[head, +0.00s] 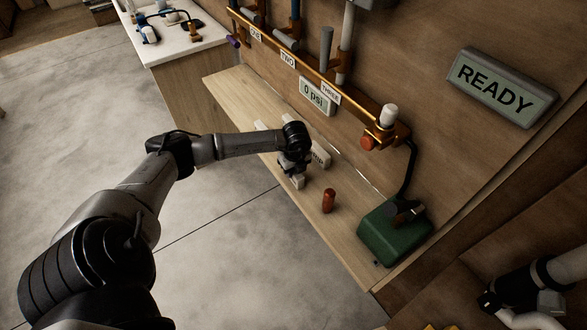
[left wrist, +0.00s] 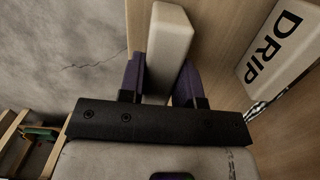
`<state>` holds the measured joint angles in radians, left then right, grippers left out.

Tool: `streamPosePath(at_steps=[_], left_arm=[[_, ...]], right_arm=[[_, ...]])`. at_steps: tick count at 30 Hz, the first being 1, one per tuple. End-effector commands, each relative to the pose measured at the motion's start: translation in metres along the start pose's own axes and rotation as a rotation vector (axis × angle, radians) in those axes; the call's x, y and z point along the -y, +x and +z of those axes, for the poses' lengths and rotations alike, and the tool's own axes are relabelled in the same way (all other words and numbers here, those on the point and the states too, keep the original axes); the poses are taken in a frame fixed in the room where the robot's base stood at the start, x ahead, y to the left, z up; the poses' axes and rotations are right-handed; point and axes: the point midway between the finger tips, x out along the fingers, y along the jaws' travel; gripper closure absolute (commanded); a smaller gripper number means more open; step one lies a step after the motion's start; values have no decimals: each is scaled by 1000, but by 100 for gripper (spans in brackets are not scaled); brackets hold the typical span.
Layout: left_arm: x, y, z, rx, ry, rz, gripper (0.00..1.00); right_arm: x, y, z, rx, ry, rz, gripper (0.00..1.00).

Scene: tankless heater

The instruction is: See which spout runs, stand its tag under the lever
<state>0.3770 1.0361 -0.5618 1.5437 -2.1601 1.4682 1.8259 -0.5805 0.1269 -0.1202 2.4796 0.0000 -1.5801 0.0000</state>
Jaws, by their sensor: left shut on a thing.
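My left gripper (head: 293,172) is over the wooden bench, pointing down. In the left wrist view its purple fingers (left wrist: 165,80) are shut on a cream block (left wrist: 170,32), whose visible face is plain. A cream tag reading DRIP (left wrist: 280,45) is beside it; in the head view a lettered cream tag (head: 320,158) shows just right of the gripper. Another pale block (head: 261,126) is partly hidden behind my arm. A sink counter (head: 188,42) with small fixtures stands far left; I cannot tell whether water runs. Part of my right arm shows at the lower right, its fingers unclear.
A red-brown cylinder (head: 328,200) stands on the bench (head: 240,95), left of a green box (head: 395,232) with a black handle. Copper piping (head: 290,60) labelled ONE, TWO, THREE runs above, with a 0 psi gauge (head: 316,95). A READY panel (head: 502,88) hangs right.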

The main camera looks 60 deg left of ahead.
Motion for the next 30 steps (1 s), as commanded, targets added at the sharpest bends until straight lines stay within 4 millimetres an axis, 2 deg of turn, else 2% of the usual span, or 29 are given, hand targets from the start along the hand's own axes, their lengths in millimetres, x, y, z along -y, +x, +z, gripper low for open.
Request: streamPosePath(at_steps=[14, 15, 24, 30], left_arm=[[0, 8, -1, 0, 0, 0, 100], [0, 7, -1, 0, 0, 0, 66], [0, 7, -1, 0, 0, 0, 39], [0, 7, -1, 0, 0, 0, 39]], right_arm=[[2, 4, 1, -1, 5, -4, 57], [2, 4, 1, -2, 6, -5, 57], [3, 3, 0, -2, 10, -8, 57], [3, 3, 0, -2, 10, -8, 57]])
